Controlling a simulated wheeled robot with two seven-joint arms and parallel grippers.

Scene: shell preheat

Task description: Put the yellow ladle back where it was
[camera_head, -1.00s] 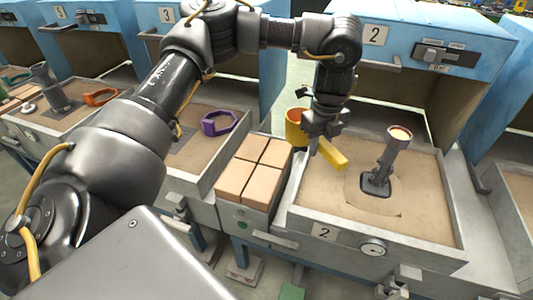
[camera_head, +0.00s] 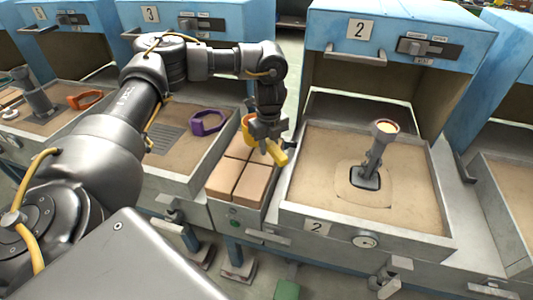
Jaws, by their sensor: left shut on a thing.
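The yellow ladle (camera_head: 277,153) is in the head view, near the middle. Its handle slants down to the right, and its orange-yellow cup (camera_head: 246,124) shows partly behind the gripper. My left gripper (camera_head: 265,141) points down and is shut on the ladle. It is over the tan bricks (camera_head: 229,182), close to the left wall of sand tray 2. I cannot tell whether the ladle touches the bricks. My right gripper is out of view.
Sand tray 2 (camera_head: 310,180) holds an upright grey post (camera_head: 375,150) with a pale-filled cup on top. A purple ladle (camera_head: 208,122) lies in the tray to the left, and an orange one (camera_head: 85,99) lies farther left. Blue ovens (camera_head: 400,40) stand behind.

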